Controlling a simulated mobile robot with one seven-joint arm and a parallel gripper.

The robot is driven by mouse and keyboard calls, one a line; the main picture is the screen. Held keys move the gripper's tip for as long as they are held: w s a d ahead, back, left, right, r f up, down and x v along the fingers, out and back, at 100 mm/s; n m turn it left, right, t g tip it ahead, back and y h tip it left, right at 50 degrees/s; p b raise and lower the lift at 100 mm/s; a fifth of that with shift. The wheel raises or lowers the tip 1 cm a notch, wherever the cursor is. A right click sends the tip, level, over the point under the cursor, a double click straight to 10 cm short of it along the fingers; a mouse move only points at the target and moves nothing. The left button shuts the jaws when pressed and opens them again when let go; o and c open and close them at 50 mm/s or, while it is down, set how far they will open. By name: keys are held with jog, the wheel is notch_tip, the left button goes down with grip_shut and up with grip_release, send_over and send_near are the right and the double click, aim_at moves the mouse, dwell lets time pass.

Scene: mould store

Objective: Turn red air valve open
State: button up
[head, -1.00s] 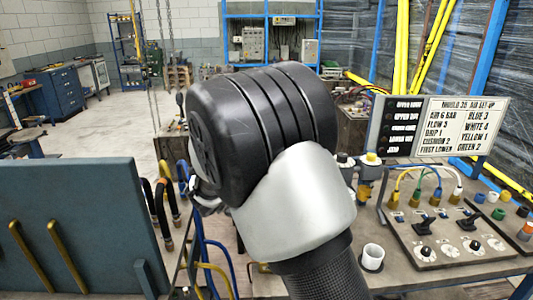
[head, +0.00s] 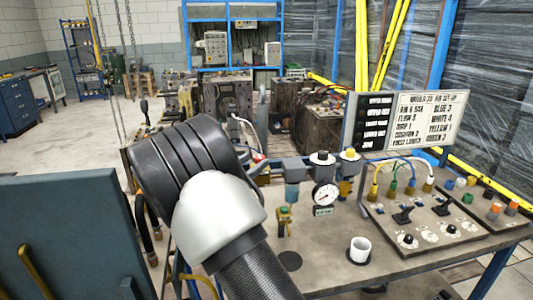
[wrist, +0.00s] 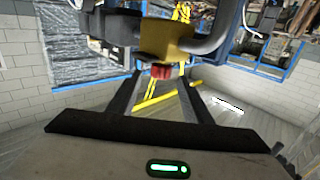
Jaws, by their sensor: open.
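In the wrist view a small red part (wrist: 160,72), which looks like the red air valve's handle, sits on a brass-coloured body (wrist: 166,40). My gripper (wrist: 162,80) is open, with its two dark fingers reaching toward the body and the red part showing between their tips. I cannot tell whether the fingers touch it. In the head view a small red patch (head: 258,157) shows just right of my arm; I cannot tell if it is the same part. My arm hides the gripper there.
A sign board (head: 412,122) stands behind. A blue-grey panel (head: 75,235) stands at the left. Open floor lies at the far left.

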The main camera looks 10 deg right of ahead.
jog(key=x, duration=0.8)
jog(key=shift+w, duration=0.15)
jog(key=c, duration=1.1)
